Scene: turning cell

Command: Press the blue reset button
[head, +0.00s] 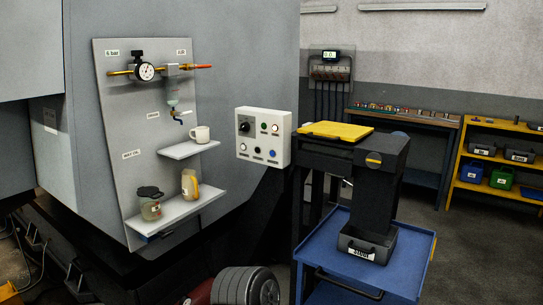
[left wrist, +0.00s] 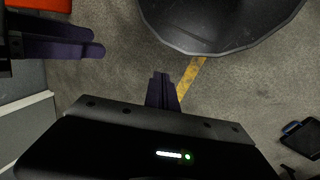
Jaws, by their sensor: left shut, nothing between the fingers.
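The blue reset button (head: 273,153) is at the lower right of a white control box (head: 257,160) in the head view. The box also has a black knob and several other round buttons or lamps. Its small labels are too small to read. My left gripper (left wrist: 162,78) shows only in the left wrist view, pointing down over the concrete floor. Its fingers are shut with nothing between them, and no button shows there.
Left of the box, a panel (head: 115,150) carries a gauge and shelves with a mug and jars. A blue cart (head: 420,260) and a yellow-topped stand (head: 335,130) are at the right.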

